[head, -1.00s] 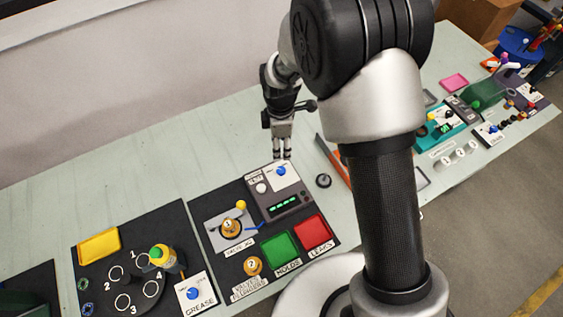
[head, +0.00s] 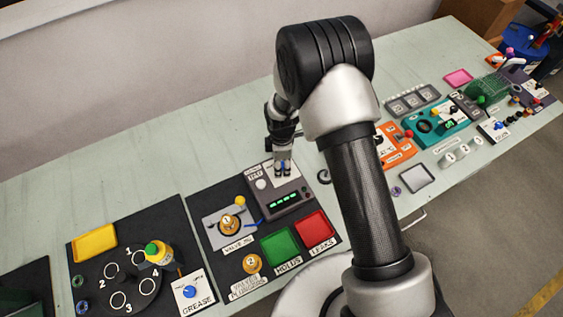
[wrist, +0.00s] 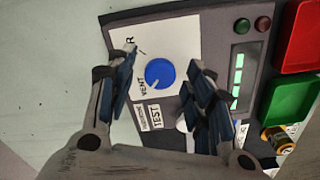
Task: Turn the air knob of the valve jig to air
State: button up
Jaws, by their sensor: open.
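The blue air knob (wrist: 159,73) sits on a white plate of the grey test box (head: 292,203). Its white pointer mark aims down-left in the wrist view, toward the word VENT; the other label, ending in R, is partly hidden by a finger. My gripper (wrist: 162,60) is open and empty, pointing down with one finger on each side of the knob and gaps between. In the head view my gripper (head: 283,171) covers the knob. How far the fingertips are above the plate is unclear. The valve jig plate (head: 212,237) holds a brass valve (head: 229,226) marked 1.
The box has a lit green display (wrist: 238,76) and a white knob (head: 261,184). A green tray (head: 280,246) and a red tray (head: 315,226) lie in front. A second brass valve (head: 252,264) stands front-left. The table behind the box is clear.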

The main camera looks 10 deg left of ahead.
jog(key=shift+c, duration=0.4)
jog(key=c, duration=1)
jog(key=shift+m, duration=0.3)
jog(key=m+b, duration=0.1)
jog(key=m, duration=0.3)
jog(key=m+b, duration=0.1)
jog(key=m, duration=0.8)
jog(key=shift+b, duration=0.3)
jog(key=m, duration=0.4)
